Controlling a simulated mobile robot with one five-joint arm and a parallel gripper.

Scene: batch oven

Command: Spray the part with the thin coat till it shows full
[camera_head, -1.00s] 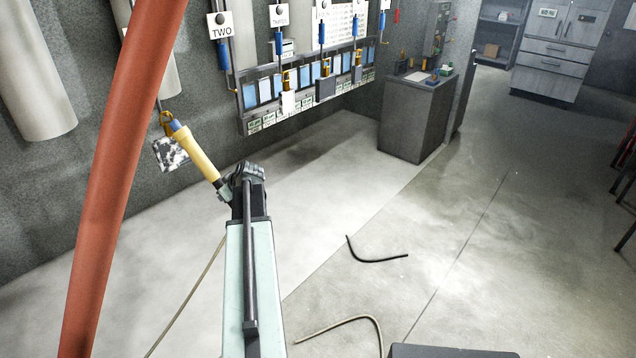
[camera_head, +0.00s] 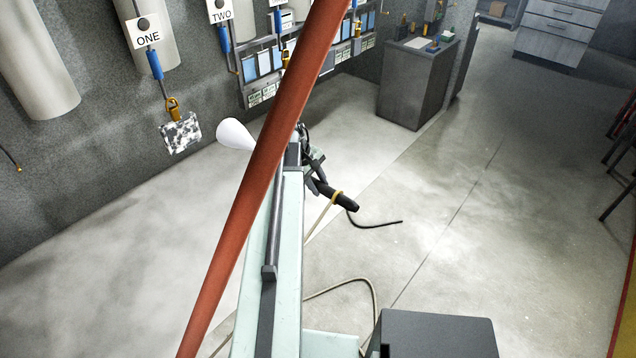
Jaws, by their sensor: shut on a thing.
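A small panel with a blotchy white and dark coat (camera_head: 180,132) hangs from a yellow clip under the sign ONE (camera_head: 148,38), at the upper left. My gripper (camera_head: 308,158) is right of it, partly hidden behind a red pole, and well apart from the panel. It is shut on a spray tool with a dark handle (camera_head: 338,195) and a yellow band, pointing down to the right. A smooth white cone (camera_head: 235,134) shows left of the pole, between panel and gripper; its link to the tool is hidden.
A red pole (camera_head: 250,195) crosses the view in front of my arm. A wall rack (camera_head: 262,92) and a grey cabinet (camera_head: 412,88) stand behind. Pale hose (camera_head: 345,283) lies on the floor. A dark box top (camera_head: 440,335) is at the bottom. Open floor lies to the right.

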